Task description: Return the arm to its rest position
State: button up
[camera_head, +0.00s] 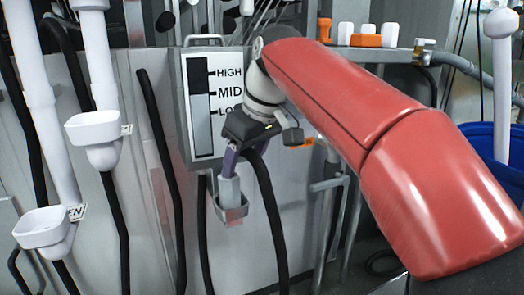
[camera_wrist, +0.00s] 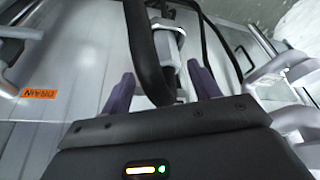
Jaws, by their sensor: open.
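My red-sleeved arm reaches in from the right in the head view, and my gripper (camera_head: 230,165) points down in front of the grey machine panel, below the level gauge (camera_head: 203,104). Its purple fingers stand apart around or in front of a pale fitting with a small cup (camera_head: 231,208); I cannot tell whether they touch it. In the wrist view my gripper (camera_wrist: 162,85) shows two purple fingers spread wide. A black hose (camera_wrist: 146,50) and a pale metal fitting (camera_wrist: 170,48) lie between or beyond them.
White pipes with cup-shaped ends (camera_head: 95,132) stand at the left. Black hoses (camera_head: 268,215) hang along the panel. Orange and white caps (camera_head: 366,40) sit on a ledge at the upper right. A blue bin (camera_head: 497,150) is at the right. An orange DRAIN label (camera_wrist: 38,93) shows in the wrist view.

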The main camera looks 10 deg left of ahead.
jog(key=s+d+f+m+t+h+p, duration=0.15)
jog(key=s+d+m, duration=0.3)
jog(key=d, duration=0.45)
jog(key=s+d+f+m+t+h+p, duration=0.1)
jog(key=s+d+f+m+p, duration=0.15)
jog(key=s+d, duration=0.45)
jog(key=s+d+f+m+h+p, duration=0.1)
jog(key=s+d+f+m+p, duration=0.1)
jog(key=s+d+f+m, duration=0.2)
jog(key=s+d+f, duration=0.3)
jog(key=d+f, duration=0.2)
jog(key=f, duration=0.1)
jog(key=shift+s+d+f+m+t, duration=0.2)
jog(key=shift+d+f+m+t, duration=0.1)
jog(key=shift+d+f+t, duration=0.1)
